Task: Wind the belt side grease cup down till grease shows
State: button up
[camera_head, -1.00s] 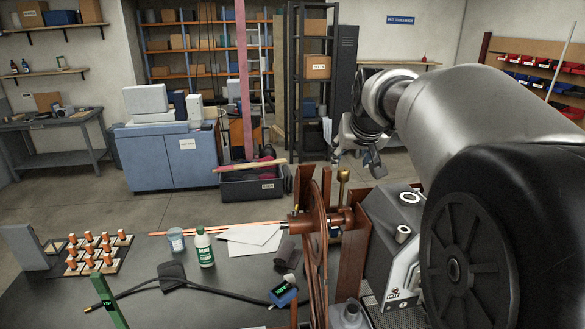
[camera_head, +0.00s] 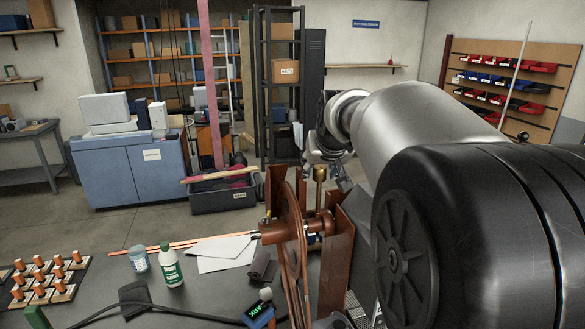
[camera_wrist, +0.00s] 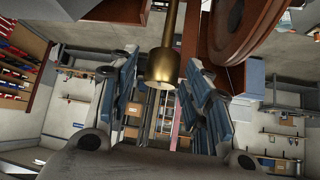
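A brass grease cup (camera_head: 319,178) stands upright on the brown bearing stand beside the rust-brown wheel (camera_head: 291,255). In the wrist view the brass cup (camera_wrist: 163,65) shows large at the upper centre, with a wide knurled-looking end and a narrower stem. My gripper (camera_head: 328,172) is close to the top of the cup in the head view. Its two blue-grey fingers (camera_wrist: 163,92) are spread, one on each side of the cup in the wrist view, with gaps on both sides. I cannot tell whether the cup is fully between the fingertips. No grease is visible.
The wheel and its shaft (camera_head: 285,231) stand close beside the cup. On the bench are a green-and-white bottle (camera_head: 170,265), a jar (camera_head: 138,258), papers (camera_head: 220,250) and a blue meter (camera_head: 258,313). A dark bin (camera_head: 222,197) stands on the floor behind.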

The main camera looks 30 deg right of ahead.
jog(key=c, duration=0.9)
jog(key=shift+w+m, duration=0.1)
jog(key=shift+m, duration=0.2)
